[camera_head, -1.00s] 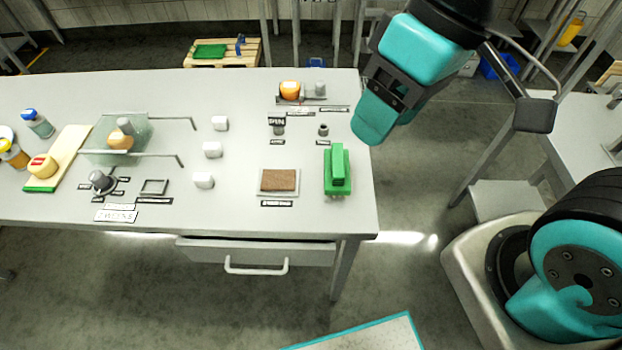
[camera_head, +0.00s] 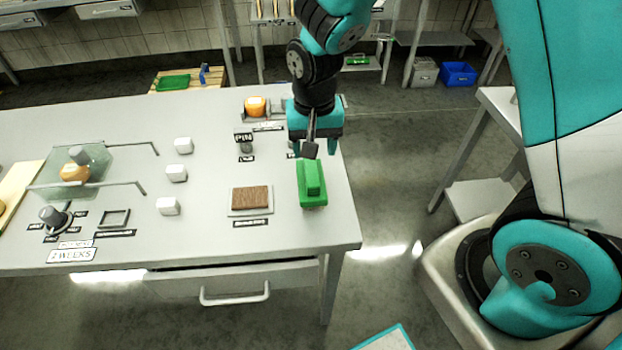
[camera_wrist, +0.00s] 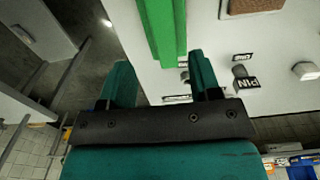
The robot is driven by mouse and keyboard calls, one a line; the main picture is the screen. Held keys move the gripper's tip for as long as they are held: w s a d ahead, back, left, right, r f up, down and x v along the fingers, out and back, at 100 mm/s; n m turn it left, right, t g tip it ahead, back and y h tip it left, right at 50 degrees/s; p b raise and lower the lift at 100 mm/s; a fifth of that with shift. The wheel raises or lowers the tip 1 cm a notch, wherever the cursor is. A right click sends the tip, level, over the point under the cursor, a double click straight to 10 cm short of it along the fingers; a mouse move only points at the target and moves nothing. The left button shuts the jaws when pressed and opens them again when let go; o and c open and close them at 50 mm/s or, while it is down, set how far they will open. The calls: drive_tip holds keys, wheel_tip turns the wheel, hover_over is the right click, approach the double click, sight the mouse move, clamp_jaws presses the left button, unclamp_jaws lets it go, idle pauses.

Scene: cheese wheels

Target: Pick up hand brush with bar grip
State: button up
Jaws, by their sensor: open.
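The green hand brush with a bar grip (camera_head: 312,184) lies on the grey table near its right edge, its bar on top. In the wrist view the brush (camera_wrist: 164,30) shows at the top, beyond and between my fingertips. My gripper (camera_head: 313,148) hangs just behind the brush in the head view, pointing down. In the wrist view my gripper (camera_wrist: 160,78) has its two teal fingers apart with nothing between them. It does not appear to touch the brush.
A brown block on a light plate (camera_head: 250,198) lies left of the brush. A small dark knob with a PIN label (camera_head: 245,146) stands behind it. Several white cubes (camera_head: 176,173) sit further left. An orange item (camera_head: 255,106) is at the back. The table (camera_head: 300,232) is bare in front of the brush.

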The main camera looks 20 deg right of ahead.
sight(311, 168)
drive_tip(key=f, duration=0.2)
drive_tip(key=f+p, duration=0.1)
drive_tip(key=f, duration=0.4)
drive_tip(key=shift+a+f, duration=0.15)
drive_tip(key=shift+a, duration=0.15)
drive_tip(key=shift+c, duration=0.2)
clamp_jaws()
